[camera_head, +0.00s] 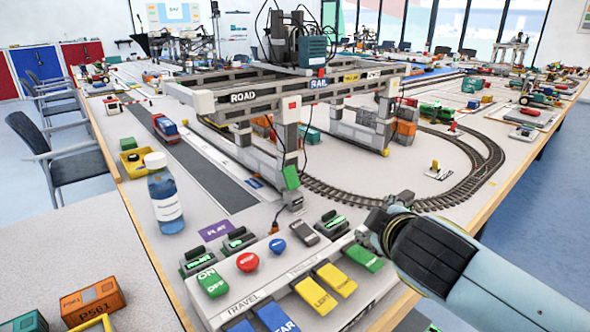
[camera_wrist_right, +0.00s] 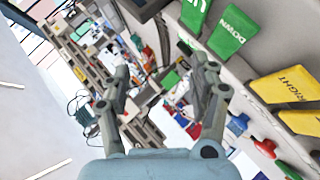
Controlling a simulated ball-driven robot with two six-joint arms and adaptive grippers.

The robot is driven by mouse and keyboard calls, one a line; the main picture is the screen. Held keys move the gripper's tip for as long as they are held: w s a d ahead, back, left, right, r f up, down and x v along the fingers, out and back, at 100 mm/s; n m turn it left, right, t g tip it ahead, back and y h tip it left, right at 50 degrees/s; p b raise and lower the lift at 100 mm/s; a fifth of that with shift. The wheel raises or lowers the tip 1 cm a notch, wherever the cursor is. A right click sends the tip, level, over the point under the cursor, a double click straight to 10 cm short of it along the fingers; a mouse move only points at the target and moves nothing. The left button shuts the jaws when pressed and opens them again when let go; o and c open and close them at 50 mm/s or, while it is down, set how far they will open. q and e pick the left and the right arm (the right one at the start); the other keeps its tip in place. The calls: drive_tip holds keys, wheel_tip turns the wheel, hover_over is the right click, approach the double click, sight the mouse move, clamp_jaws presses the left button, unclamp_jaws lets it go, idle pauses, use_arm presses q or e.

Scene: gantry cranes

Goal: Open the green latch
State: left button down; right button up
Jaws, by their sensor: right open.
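No part is labelled as a latch, and I cannot tell which green part is the latch. In the head view, black clip-like units with green faces (camera_head: 195,262) sit along the control panel's back edge, and another (camera_head: 332,224) stands near my right gripper (camera_head: 378,222). A green plate (camera_head: 290,177) is on the near crane leg. A green key (camera_head: 365,258) lies just below the right gripper. In the right wrist view, my right gripper (camera_wrist_right: 161,68) is open, with nothing between its fingers; a green DOWN key (camera_wrist_right: 232,31) is to its right. My left gripper is out of view.
The control panel (camera_head: 240,303) carries a green ON/OFF switch (camera_head: 212,283), a red button (camera_head: 247,262), a blue button (camera_head: 277,246) and yellow keys (camera_head: 336,280). A bottle (camera_head: 165,200) stands left. The gantry crane (camera_head: 290,90) rises behind. Curved track (camera_head: 485,160) lies right.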

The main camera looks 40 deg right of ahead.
sight(289, 168)
drive_tip(key=w+a+r+n+t+y, duration=0.1)
drive_tip(key=w+r+n+t+y, duration=0.4)
drive_tip(key=w+n, duration=0.4)
drive_tip(key=w+a+r+n+t+y, duration=0.15)
drive_tip(key=w+r+n+t, duration=0.45)
drive_tip(key=n, duration=0.6)
drive_tip(key=w+d+f+n+g+y, duration=0.1)
drive_tip(key=w+d+f+n+g, duration=0.1)
drive_tip(key=d+f+n+g, duration=0.25)
drive_tip(key=w+d+f+n+g+y, duration=0.1)
drive_tip(key=w+f+n+g, duration=0.2)
drive_tip(key=f+n, duration=0.3)
drive_tip(key=shift+n, duration=0.45)
drive_tip(key=b+x, duration=0.1)
drive_tip(key=x, duration=0.1)
drive_tip(key=b+x, duration=0.1)
drive_tip(key=x, duration=0.2)
drive_tip(key=b+x, duration=0.1)
drive_tip(key=x, duration=0.2)
drive_tip(key=shift+w+a+r, duration=0.25)
drive_tip(key=shift+w+r, duration=0.05)
drive_tip(key=shift+w, duration=0.05)
drive_tip(key=shift+w+f+b, duration=0.1)
drive_tip(key=shift+w+b, duration=0.35)
drive_tip(key=shift+w, duration=0.15)
